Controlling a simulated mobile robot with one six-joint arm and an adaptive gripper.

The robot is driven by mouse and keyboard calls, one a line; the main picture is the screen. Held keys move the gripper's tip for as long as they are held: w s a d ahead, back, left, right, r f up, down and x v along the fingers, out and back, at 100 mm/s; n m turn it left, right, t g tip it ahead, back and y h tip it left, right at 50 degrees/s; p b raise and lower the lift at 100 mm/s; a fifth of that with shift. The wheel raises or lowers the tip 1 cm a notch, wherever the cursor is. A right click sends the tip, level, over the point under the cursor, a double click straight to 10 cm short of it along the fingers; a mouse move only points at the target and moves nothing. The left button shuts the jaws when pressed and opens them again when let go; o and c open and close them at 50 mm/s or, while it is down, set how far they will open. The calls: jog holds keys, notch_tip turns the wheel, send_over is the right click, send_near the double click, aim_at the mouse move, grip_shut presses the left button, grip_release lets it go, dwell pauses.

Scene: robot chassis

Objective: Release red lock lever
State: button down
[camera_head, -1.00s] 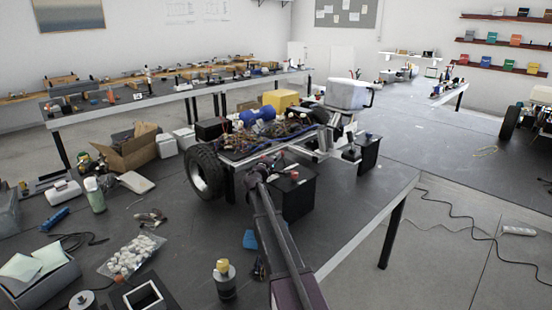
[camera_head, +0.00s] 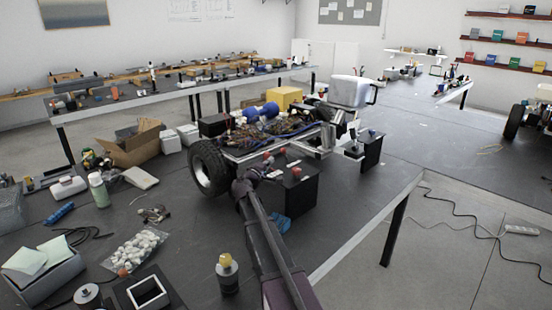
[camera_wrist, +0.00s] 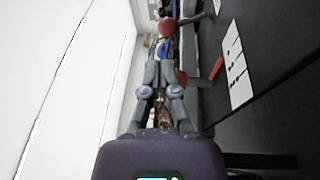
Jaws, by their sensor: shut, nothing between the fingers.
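In the wrist view, a red lever (camera_wrist: 217,68) sticks out beside a pale labelled plate (camera_wrist: 237,65), to the right of my gripper (camera_wrist: 160,66). A round red knob (camera_wrist: 167,25) is beyond the fingertips, near the top. My gripper's two fingers are shut with nothing between them, apart from the lever. In the head view, small red parts (camera_head: 297,171) sit on top of a black box (camera_head: 294,193) at the chassis's near end. My gripper is close to the box's left side there; its fingertips are not clear. Which red part is the lever is unclear in that view.
The wheeled chassis (camera_head: 270,137) carries tangled wiring and blue cylinders. Its black wheel (camera_head: 209,168) stands left of my arm. A bottle with a yellow cap (camera_head: 227,274) and a bag of white pieces (camera_head: 135,250) are on the near table.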

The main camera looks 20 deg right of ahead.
jog(key=v, duration=0.6)
jog(key=shift+r, duration=0.25)
jog(key=s+a+f+m+g+y+p, duration=0.2)
jog(key=s+f+m+g+y+p, duration=0.15)
jog(key=s, duration=0.45)
jog(key=s+a+f+m+g+y+p, duration=0.1)
jog(key=s+f+m+g+y+p, duration=0.25)
jog(key=s, duration=0.55)
jog(key=s+a+f+g+y+p, duration=0.2)
jog(key=s+a+y, duration=0.6)
jog(key=s+a, duration=0.6)
jog(key=shift+s+f+m+g+p, duration=0.3)
jog(key=shift+s+f+g, duration=0.45)
jog(key=shift+g, duration=0.45)
jog(key=shift+a, duration=0.1)
